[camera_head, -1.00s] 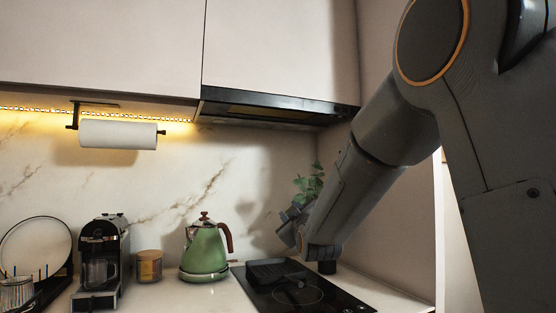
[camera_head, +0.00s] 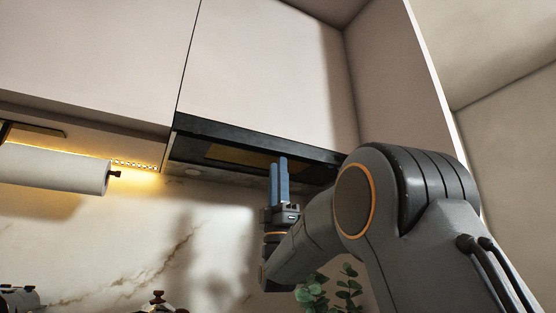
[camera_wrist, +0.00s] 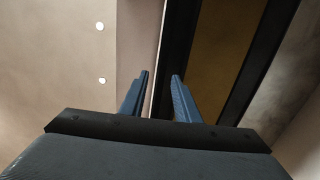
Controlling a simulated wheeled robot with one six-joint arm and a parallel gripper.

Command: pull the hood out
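The range hood (camera_head: 240,140) is a black-framed unit with an amber-toned panel underneath, set below a pale upper cabinet. It also shows in the wrist view as dark strips around the amber panel (camera_wrist: 222,55). My gripper (camera_head: 279,160) points upward, its two blue-grey fingers overlapping the hood's underside in the head view. In the wrist view the fingers (camera_wrist: 160,75) stand apart with a gap between them and appear empty. The hood's front dark strip lies behind the gap and the right finger. I cannot tell whether the fingers touch the hood.
The pale upper cabinet (camera_head: 265,65) sits above the hood. A side wall panel (camera_head: 400,80) stands at the right. A paper towel roll (camera_head: 55,170) hangs at the left. A green plant (camera_head: 335,290) is below my arm.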

